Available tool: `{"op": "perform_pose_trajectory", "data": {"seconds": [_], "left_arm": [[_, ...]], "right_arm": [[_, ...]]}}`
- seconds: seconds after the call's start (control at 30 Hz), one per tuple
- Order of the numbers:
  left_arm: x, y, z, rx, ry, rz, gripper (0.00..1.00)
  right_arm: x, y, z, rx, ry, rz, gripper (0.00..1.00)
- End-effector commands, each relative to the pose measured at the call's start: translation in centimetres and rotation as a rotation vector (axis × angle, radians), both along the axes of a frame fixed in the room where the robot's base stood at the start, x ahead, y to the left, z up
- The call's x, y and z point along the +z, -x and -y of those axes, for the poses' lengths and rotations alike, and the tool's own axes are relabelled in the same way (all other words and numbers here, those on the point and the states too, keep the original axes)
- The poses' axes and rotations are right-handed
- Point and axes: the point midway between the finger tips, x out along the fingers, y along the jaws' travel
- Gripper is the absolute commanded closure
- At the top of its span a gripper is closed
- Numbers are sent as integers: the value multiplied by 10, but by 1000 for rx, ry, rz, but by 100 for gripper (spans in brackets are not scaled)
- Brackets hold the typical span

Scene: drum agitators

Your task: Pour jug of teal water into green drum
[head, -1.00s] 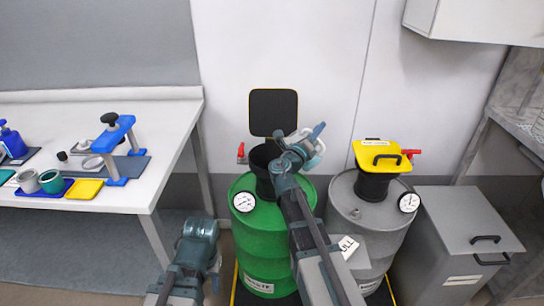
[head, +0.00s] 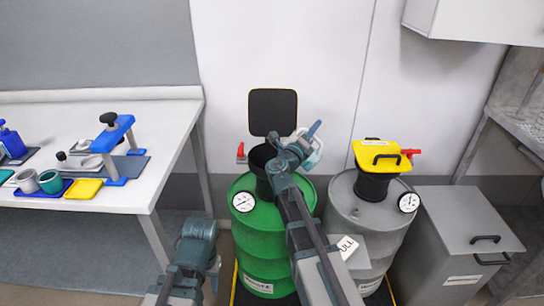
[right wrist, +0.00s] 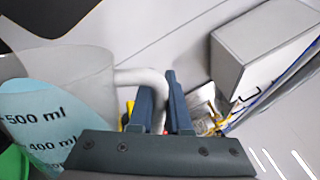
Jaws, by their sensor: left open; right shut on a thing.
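The green drum (head: 265,240) stands in the middle of the head view. Its black filling neck (head: 262,158) is open on top, with the black lid (head: 273,112) raised behind it. My right gripper (head: 308,137) is beside the neck, up and to its right, shut on the jug's handle (right wrist: 143,77). The clear jug (right wrist: 85,70) holds teal water (right wrist: 38,120) and shows volume marks in the right wrist view. In the head view the jug (head: 317,151) is mostly hidden behind the gripper. My left gripper (head: 214,268) hangs low left of the drum, empty.
A grey drum (head: 368,215) with a yellow lid (head: 382,156) stands right of the green one. A grey bin (head: 465,235) is further right. A white table (head: 130,195) with several small items stands left. A wall cabinet (head: 475,20) hangs upper right.

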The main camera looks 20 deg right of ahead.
Motion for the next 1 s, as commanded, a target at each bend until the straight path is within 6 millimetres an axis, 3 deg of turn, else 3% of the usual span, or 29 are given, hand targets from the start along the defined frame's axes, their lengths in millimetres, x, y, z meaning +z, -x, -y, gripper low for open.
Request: {"op": "perform_pose_trajectory", "data": {"seconds": [1.0], "left_arm": [[-1, 0, 0, 0, 0, 0, 53]], "right_arm": [[0, -3, -4, -1, 49, -42, 100]]}}
